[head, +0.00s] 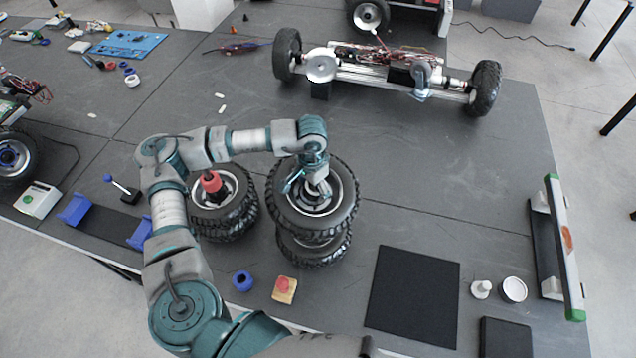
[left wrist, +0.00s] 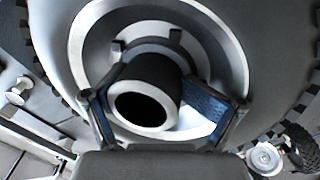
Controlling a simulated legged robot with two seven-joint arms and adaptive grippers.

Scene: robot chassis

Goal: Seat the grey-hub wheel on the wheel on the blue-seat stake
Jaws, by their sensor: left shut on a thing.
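My left gripper (head: 318,190) is shut on the hub of a black-tyred wheel (head: 343,217) with a light rim. In the left wrist view the fingers (left wrist: 160,118) sit on both sides of the dark grey tubular hub (left wrist: 148,92). The held wheel is above another wheel (head: 322,256), whose near side shows below it. I cannot tell whether the two touch. The stake and its blue seat are hidden under the wheels. My right gripper is not in view.
To the left stands another wheel stack (head: 225,228) with a red-topped post (head: 210,182). A blue ring (head: 242,281) and a red button (head: 283,286) lie in front. A black mat (head: 412,295) is at right. A wheeled chassis (head: 390,70) stands behind; the table between is clear.

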